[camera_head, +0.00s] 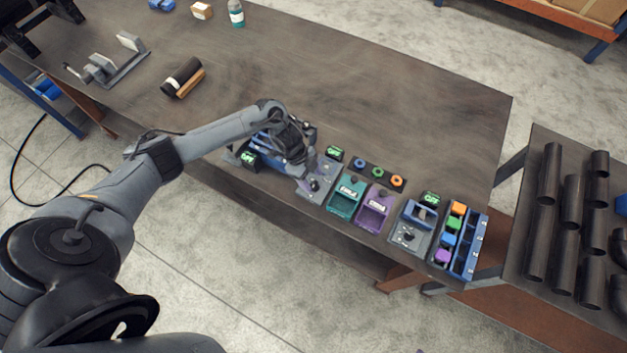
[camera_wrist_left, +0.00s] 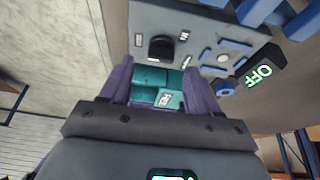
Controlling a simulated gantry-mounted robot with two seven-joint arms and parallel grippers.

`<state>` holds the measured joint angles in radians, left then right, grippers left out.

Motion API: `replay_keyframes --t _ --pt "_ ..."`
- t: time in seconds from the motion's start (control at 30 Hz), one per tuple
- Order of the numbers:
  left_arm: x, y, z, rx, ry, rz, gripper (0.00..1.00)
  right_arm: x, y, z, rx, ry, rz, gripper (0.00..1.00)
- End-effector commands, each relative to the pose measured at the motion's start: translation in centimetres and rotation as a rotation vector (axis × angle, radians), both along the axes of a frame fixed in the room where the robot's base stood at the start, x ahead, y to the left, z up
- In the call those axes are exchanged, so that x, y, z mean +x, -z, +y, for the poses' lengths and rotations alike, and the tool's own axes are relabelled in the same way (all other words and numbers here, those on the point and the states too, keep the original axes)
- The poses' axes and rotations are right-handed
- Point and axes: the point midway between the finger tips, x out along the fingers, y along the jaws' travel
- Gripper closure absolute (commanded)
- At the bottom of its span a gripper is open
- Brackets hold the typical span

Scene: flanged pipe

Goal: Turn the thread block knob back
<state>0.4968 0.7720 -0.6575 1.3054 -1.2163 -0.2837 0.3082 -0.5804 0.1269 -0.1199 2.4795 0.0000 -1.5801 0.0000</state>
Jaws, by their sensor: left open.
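A grey panel (camera_head: 321,171), which I take for the thread block, sits near the front edge of the table. A round black knob (camera_wrist_left: 162,47) stands on it in the left wrist view, with small white labels beside it; the knob also shows in the head view (camera_head: 313,185). A green-lit sign (camera_wrist_left: 260,75) beside the panel reads OFF. My left gripper (camera_head: 304,174) is low over the panel, close to the knob. In the left wrist view its fingers (camera_wrist_left: 160,78) are apart, with nothing held between them. My right gripper is in neither view.
Another grey block (camera_head: 408,239) and a blue rack (camera_head: 470,244) stand farther right.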

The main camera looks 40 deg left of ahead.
Motion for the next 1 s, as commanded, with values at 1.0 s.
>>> replay_keyframes --t 1.0 --pt "-0.8 -7.5 3.0 0.000 -0.001 0.001 0.38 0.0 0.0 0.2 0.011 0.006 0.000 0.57"
